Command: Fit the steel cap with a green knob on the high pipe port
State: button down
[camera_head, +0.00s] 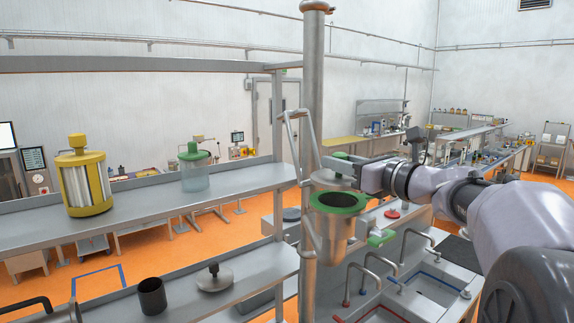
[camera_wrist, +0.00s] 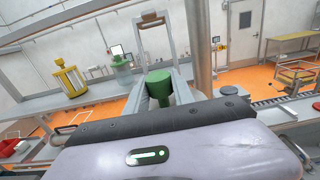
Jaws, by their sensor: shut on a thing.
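The steel cap (camera_head: 334,181) hangs at my gripper (camera_head: 345,168), its green knob (camera_head: 335,162) pinched between the fingers. In the wrist view the green knob (camera_wrist: 158,84) shows between the two grey fingers, and the cap's disc is hidden. The high pipe port (camera_head: 338,229) is a steel cup with a green rim (camera_head: 338,202), joined to the upright pipe. Its dark mouth is open and uncovered in the head view. The cap appears above the rim and behind it, apart from it; the exact gap cannot be told.
A tall steel pipe (camera_head: 313,100) and a bent metal handle (camera_head: 300,145) stand just left of the port. Left shelves hold a yellow canister (camera_head: 84,182), a glass jar with a green lid (camera_head: 194,170), a dark cup (camera_head: 151,296) and a steel lid (camera_head: 214,279). Sinks (camera_head: 425,283) lie below right.

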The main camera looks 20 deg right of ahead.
aim_at(339, 176)
jog(key=shift+f, duration=0.85)
jog(key=shift+w+f, duration=0.15)
jog(key=shift+f, duration=0.2)
jog(key=shift+f, duration=0.2)
jog(key=shift+f+b, duration=0.4)
jog(key=shift+b, duration=0.15)
jog(key=c, duration=1.1)
grip_release()
